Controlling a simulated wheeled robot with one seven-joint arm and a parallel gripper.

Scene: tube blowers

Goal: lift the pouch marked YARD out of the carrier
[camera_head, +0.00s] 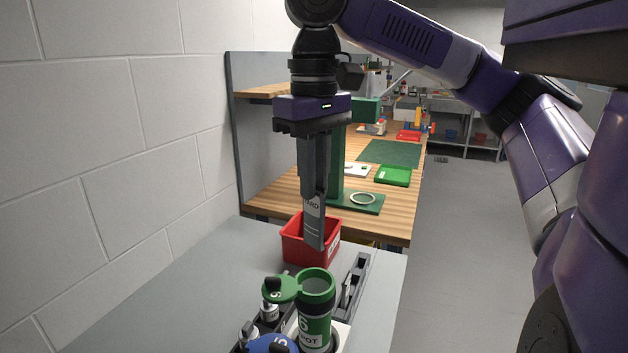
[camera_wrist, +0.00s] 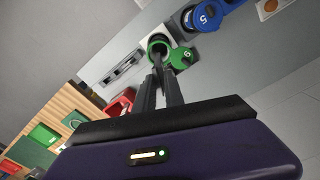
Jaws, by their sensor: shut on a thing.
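My gripper (camera_head: 314,192) is shut on a flat grey pouch (camera_head: 314,224) with lettering that partly reads "ARD". The pouch hangs upright below the fingers. In the head view its lower end overlaps the red bin's front wall and sits above the green carrier's rim, apart from it. In the wrist view the fingers (camera_wrist: 160,88) and the thin pouch (camera_wrist: 158,62) line up with the carrier's mouth (camera_wrist: 157,38).
A red bin (camera_head: 298,250) stands behind the carrier on the grey table. A blue carrier lid (camera_head: 272,344) marked 5, small bottles (camera_head: 269,309) and a slotted dark holder (camera_head: 352,285) are close by. A white wall is left; a wooden bench (camera_head: 400,217) lies behind.

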